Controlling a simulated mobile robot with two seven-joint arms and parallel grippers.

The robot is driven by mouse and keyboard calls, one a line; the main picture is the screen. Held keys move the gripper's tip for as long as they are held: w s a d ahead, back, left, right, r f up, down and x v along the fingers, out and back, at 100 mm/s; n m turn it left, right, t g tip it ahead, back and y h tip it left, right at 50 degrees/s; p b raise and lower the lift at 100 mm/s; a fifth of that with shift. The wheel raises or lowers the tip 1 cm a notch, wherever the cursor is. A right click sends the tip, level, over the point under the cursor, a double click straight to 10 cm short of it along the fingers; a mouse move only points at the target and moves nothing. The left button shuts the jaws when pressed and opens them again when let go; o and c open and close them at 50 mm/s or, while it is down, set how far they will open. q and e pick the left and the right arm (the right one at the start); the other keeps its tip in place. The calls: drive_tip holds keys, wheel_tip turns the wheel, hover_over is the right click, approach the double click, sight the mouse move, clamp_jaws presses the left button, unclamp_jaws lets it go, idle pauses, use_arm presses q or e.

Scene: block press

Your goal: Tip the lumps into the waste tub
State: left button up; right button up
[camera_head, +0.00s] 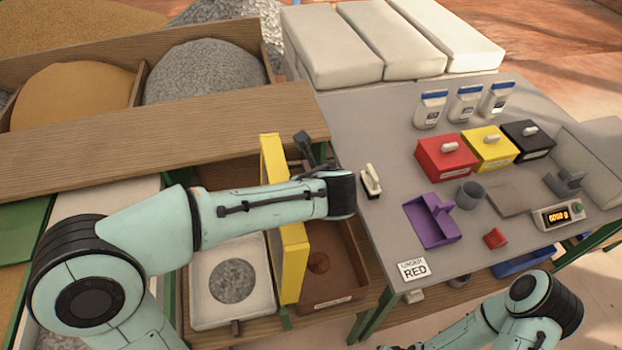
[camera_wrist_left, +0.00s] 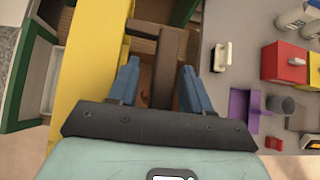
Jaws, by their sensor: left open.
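My left gripper (camera_wrist_left: 158,72) is open in the left wrist view, with its blue fingers on either side of a dark handle-like bar (camera_wrist_left: 164,62). Whether they touch it I cannot tell. In the head view my left wrist hides the gripper; part of a dark bar (camera_head: 310,152) shows just beyond it, right of an upright yellow board (camera_head: 292,262). A brown open box (camera_head: 345,270) with a label and a reddish patch inside lies below my wrist. A pale square tray (camera_head: 205,316) holds a round grey mass. Which is the waste tub, and where the lumps are, I cannot tell. My right gripper is out of view.
The grey table (camera_head: 390,245) carries a white-handled tool (camera_head: 371,181), a purple tray (camera_head: 430,222), a grey cup (camera_head: 470,194), a scale (camera_head: 558,217) and red, yellow and black boxes. A wooden plank (camera_head: 150,145) and bins of sand and gravel stand at the back left.

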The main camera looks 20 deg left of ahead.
use_arm(q)
drive_tip(key=v, duration=1.3)
drive_tip(key=shift+s+d+r, duration=0.1)
idle(0.8)
